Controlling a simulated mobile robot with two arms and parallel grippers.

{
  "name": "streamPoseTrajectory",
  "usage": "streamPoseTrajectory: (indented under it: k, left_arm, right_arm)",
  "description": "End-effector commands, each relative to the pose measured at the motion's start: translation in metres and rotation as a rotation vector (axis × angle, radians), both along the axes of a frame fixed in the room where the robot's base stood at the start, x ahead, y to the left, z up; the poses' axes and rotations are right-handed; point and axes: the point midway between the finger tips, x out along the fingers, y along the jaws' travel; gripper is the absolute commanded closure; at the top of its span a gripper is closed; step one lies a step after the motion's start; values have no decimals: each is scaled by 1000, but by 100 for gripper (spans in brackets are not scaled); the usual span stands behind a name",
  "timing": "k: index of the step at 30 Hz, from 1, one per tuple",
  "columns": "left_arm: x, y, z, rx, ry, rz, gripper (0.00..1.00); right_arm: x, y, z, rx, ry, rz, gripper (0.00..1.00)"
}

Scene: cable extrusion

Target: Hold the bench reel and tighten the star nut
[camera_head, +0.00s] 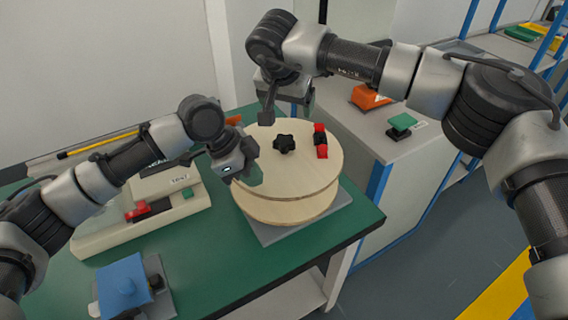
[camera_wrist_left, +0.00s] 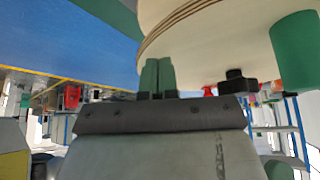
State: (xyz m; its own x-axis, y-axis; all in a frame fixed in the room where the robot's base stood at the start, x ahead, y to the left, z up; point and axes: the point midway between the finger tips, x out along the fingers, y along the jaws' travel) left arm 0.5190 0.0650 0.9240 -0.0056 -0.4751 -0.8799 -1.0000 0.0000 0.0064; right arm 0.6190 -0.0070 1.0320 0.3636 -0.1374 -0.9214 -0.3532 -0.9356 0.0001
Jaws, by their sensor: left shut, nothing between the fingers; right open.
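The bench reel (camera_head: 325,168) is a pale wooden spool with two round flanges on a grey plate (camera_head: 283,233). A red and black crank or clamp (camera_head: 320,142) stands on the top flange. My left gripper (camera_head: 252,174) is at the reel's left edge. Its green fingers (camera_wrist_left: 157,75) are together and empty, close to the flange; contact is unclear. My right gripper (camera_head: 284,112) is open above the reel's far edge, behind the star nut.
The green bench (camera_head: 222,262) is clear in front of the reel. A beige device with a red switch (camera_head: 140,212) lies left, and a blue block (camera_head: 124,286) sits front left. A grey cabinet (camera_head: 358,138) behind carries orange and green items.

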Motion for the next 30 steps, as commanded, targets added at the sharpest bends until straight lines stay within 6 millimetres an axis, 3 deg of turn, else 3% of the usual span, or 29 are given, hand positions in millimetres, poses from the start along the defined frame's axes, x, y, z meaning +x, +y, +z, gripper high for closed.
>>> streamPoseTrajectory:
  k: [18,30]
  left_arm:
    - [1,0,55,-5,-5,1,100]
    - [1,0,56,-5,-6,1,100]
  right_arm:
    - [0,0,54,0,0,0,17]
    - [0,0,55,0,0,0,17]
